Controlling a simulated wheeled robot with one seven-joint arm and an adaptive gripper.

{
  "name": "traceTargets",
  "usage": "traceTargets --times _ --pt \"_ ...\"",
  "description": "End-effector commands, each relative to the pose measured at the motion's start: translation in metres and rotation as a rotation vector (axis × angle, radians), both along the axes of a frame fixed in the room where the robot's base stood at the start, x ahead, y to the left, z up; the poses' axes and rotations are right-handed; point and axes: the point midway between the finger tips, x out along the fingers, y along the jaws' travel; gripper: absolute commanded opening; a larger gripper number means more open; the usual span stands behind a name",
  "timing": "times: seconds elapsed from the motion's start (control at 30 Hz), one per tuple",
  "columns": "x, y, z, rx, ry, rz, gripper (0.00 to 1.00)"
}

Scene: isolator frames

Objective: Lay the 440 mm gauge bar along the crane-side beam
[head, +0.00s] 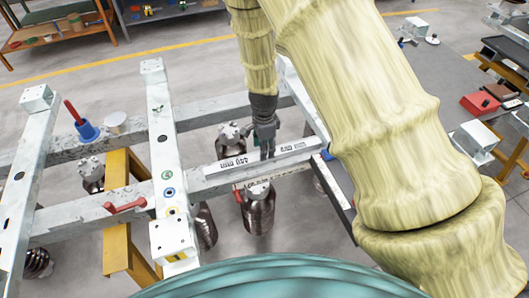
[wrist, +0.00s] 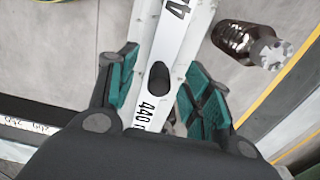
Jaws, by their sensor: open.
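The 440 mm gauge bar (head: 285,153) is a long white bar with black "440 mm" lettering. It lies lengthwise on top of the grey beam (head: 80,221) in the head view, and I cannot tell if it rests fully on it. My gripper (head: 265,155) points down over the bar's middle. In the wrist view, my gripper (wrist: 162,88) is open, with green-padded fingers on either side of the bar (wrist: 153,105). A dark oval hole in the bar shows between them. I cannot tell if the fingertips touch the bar or beam.
White cross members (head: 163,130) bridge the frame at left. A red handle (head: 125,206) and a blue cup (head: 88,131) with a red-handled tool sit on the beams. Dark metal canisters (head: 258,210) hang beside the beam. A dark-edged rail (head: 334,184) stands at right.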

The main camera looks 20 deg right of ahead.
Motion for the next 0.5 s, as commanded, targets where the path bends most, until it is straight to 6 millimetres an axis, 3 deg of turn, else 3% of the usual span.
traceTargets --times 0.5 --pt "0.000 0.000 0.068 0.000 -0.001 -0.001 0.50"
